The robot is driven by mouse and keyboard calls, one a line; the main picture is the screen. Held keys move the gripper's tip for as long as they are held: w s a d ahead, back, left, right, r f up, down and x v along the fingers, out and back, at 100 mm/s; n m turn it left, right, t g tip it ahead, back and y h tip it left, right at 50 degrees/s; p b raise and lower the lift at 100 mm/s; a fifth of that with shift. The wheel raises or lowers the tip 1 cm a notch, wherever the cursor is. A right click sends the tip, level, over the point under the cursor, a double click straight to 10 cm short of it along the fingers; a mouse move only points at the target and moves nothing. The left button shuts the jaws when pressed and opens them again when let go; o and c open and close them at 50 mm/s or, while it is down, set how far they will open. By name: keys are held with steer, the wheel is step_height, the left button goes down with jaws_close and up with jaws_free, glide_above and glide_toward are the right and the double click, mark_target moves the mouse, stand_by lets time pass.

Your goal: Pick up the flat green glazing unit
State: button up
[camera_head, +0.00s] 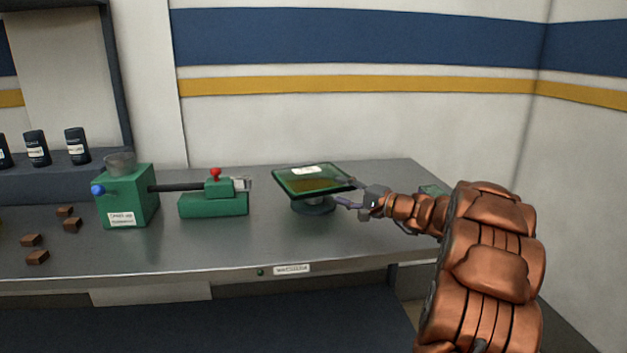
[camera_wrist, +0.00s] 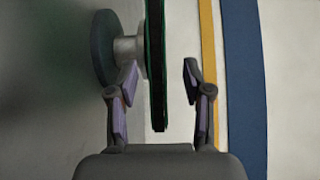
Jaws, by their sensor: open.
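The flat green glazing unit (camera_head: 313,181) lies level on top of a round dark stand (camera_head: 312,206) on the metal bench. A white label sits near its far edge. My gripper (camera_head: 343,193) is at its right edge, open, reaching in from the right. In the wrist view the unit shows edge-on (camera_wrist: 156,70) and reaches between the two open fingers of my gripper (camera_wrist: 158,85). Gaps show on both sides of the unit's edge, so the fingers look apart from it. The stand's disc (camera_wrist: 104,48) and pale neck are beside the left finger.
A green machine (camera_head: 127,195) with a blue knob and a green block (camera_head: 213,204) with a red knob stand left on the metal bench (camera_head: 170,252). Small brown blocks (camera_head: 72,225) lie further left. A small green item (camera_head: 430,190) is partly behind my arm.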

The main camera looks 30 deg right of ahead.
mark_target(313, 179)
steer(key=shift+x, duration=2)
steer(key=shift+d+f, duration=0.1)
steer(key=shift+f, duration=0.05)
steer(key=shift+c, duration=0.2)
jaws_close()
